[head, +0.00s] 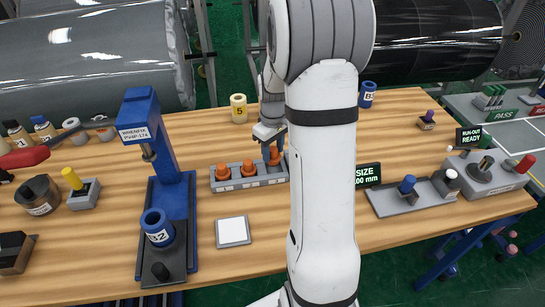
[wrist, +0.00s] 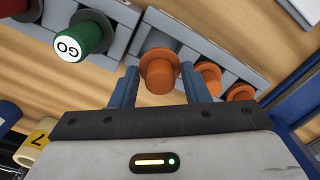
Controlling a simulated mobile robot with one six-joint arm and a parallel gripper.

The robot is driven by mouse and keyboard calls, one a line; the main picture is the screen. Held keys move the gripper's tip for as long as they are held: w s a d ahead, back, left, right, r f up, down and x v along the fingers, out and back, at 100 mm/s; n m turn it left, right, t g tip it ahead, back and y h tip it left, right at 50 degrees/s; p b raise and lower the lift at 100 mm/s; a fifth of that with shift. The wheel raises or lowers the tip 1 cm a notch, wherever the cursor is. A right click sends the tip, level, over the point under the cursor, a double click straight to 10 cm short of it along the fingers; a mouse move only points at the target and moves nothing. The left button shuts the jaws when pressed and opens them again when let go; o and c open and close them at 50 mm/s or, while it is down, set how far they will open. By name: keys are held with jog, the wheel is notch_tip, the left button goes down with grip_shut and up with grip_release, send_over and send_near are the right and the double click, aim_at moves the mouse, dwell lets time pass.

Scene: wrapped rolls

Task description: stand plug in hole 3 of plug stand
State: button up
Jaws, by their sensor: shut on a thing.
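The grey plug stand (head: 250,182) lies on the wooden bench left of my arm. Two orange plugs, the left one (head: 222,172) and the middle one (head: 248,168), stand in it. My gripper (head: 271,142) is over the stand's right end, pointing down, and is shut on a third orange plug (head: 274,157). In the wrist view this plug (wrist: 160,72) sits between the two blue-grey fingers, in line with the stand. It looks upright and slightly higher than the other two. Its lower end is hidden, so I cannot tell how deep it sits in the hole.
A blue press (head: 168,195) stands left of the stand, and a white square pad (head: 233,231) lies in front. A yellow roll (head: 239,108) stands behind. A green GO plug (wrist: 82,38) on a grey block is close by in the wrist view. My arm hides the bench's middle.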

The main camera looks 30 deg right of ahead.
aim_at(274, 157)
jog(key=shift+f, duration=1.7)
jog(key=shift+f, duration=0.15)
jog(key=o, duration=0.7)
